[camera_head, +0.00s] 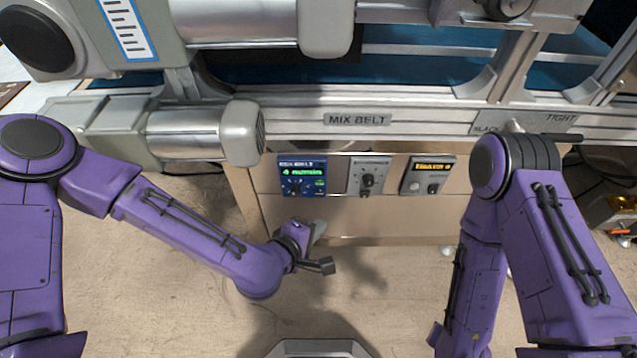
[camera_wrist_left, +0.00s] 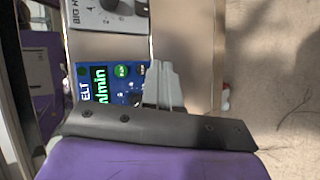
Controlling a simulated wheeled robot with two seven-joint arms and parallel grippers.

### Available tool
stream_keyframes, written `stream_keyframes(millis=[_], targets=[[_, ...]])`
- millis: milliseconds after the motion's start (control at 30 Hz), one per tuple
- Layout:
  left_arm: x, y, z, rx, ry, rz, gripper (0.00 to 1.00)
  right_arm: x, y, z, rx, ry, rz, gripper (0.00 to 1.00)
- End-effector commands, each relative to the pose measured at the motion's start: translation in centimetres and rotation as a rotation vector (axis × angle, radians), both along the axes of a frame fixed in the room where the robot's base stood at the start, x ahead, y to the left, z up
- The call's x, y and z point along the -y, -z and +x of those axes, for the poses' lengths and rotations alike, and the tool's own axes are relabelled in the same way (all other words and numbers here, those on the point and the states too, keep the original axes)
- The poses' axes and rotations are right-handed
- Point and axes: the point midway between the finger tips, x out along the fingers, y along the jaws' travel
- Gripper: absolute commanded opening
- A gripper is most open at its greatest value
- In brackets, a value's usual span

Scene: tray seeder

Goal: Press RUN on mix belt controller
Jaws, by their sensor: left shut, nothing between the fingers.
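The mix belt controller (camera_head: 303,176) is a blue panel with a green-lit display and a dark knob, on the front face below the MIX BELT sign. In the left wrist view the same controller (camera_wrist_left: 108,83) appears turned sideways, with a green RUN button (camera_wrist_left: 121,71) beside the display. My left gripper (camera_head: 319,228) is shut and empty, a little below the controller in the head view. Its pale fingers (camera_wrist_left: 165,84) cover part of the panel's edge in the wrist view; I cannot tell whether they touch it. My right gripper is out of view.
Two grey control boxes, one with a knob (camera_head: 369,176) and one with an orange display (camera_head: 428,176), sit right of the controller. A grey motor (camera_head: 190,133) juts out above left. The MIX BELT rail (camera_head: 290,122) runs above. Open floor (camera_head: 390,290) lies below.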

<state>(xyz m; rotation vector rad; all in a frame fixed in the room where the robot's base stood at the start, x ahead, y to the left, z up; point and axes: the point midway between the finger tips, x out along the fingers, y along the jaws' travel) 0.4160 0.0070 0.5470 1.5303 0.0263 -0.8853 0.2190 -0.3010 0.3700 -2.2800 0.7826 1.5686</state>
Motion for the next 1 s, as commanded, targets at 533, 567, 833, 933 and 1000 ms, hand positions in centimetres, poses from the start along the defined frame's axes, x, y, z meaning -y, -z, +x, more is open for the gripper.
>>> stream_keyframes(millis=[533,567,833,933,1000], targets=[[0.1,0.0,3.7,-0.001,0.003,0.004,0.0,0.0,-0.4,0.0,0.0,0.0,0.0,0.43],[0.2,0.0,4.2,-0.001,0.003,0.004,0.0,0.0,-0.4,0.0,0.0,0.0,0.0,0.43],[0.1,0.0,7.6,-0.002,0.003,0.004,0.0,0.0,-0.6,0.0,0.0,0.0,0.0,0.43],[0.1,0.1,8.3,-0.002,0.004,0.004,0.0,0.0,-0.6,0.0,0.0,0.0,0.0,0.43],[0.1,0.1,8.6,-0.002,0.003,0.004,0.0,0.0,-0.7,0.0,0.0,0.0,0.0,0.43]])
